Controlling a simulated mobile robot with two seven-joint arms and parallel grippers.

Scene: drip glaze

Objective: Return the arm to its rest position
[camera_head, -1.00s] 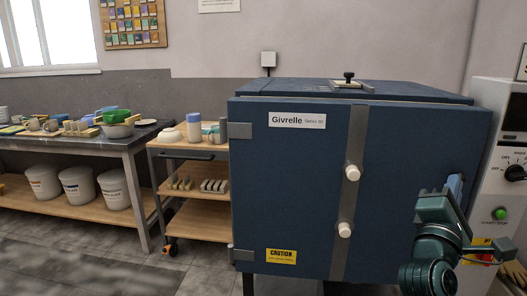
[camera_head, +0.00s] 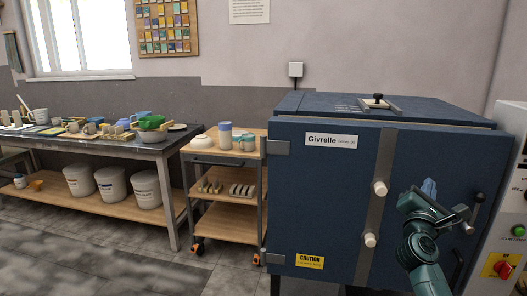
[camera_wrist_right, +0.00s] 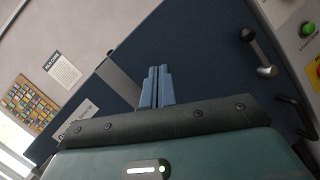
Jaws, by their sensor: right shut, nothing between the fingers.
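My right gripper (camera_head: 429,187) is raised in front of the blue kiln's door at the right of the head view. Its blue fingers are together and hold nothing. In the right wrist view the shut fingers (camera_wrist_right: 156,87) point toward the dark blue kiln door (camera_wrist_right: 190,55). I cannot tell from these views how far they are from it. My left gripper is not in view.
The blue kiln (camera_head: 330,220) looks closed, with two pale knobs (camera_head: 380,188) on its front strap. A control panel (camera_head: 510,240) stands at the far right. A wooden cart (camera_head: 225,200) and a worktable (camera_head: 150,150) stand left. The floor in front of them is clear.

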